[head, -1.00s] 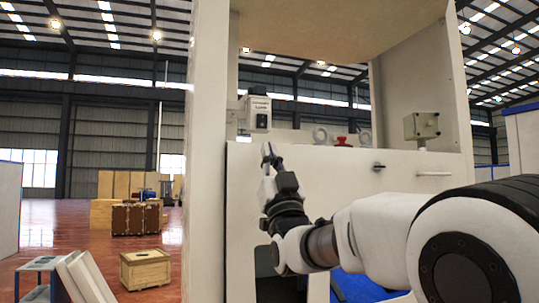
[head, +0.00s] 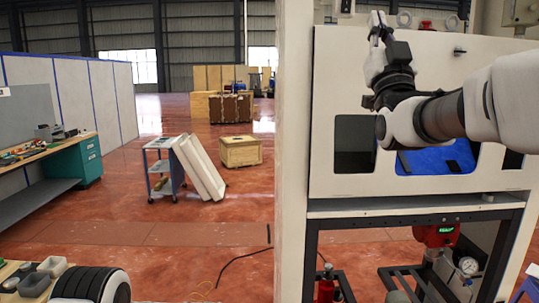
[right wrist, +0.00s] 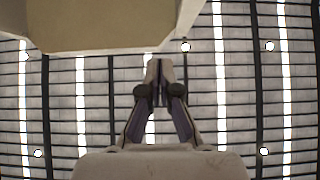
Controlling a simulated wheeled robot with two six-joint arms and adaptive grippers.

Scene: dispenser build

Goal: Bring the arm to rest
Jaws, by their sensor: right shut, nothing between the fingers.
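My right gripper (head: 377,27) is raised in front of the upper part of the white cabinet (head: 335,90), with its fingers pointing up. It is shut and empty. In the right wrist view my right gripper (right wrist: 159,75) shows with its fingers together against the ceiling. My right arm comes in from the right across the cabinet front. My left gripper is not in view; only a dark ribbed and white part shows at the bottom left of the head view.
The cabinet has windows, with a blue surface (head: 440,158) behind one. Below stand a red device (head: 437,235) and a gauge (head: 468,265). At left are a workbench (head: 60,150), a cart (head: 163,170), leaning white panels (head: 200,168) and a wooden crate (head: 240,151). A cable (head: 240,258) lies on the open floor.

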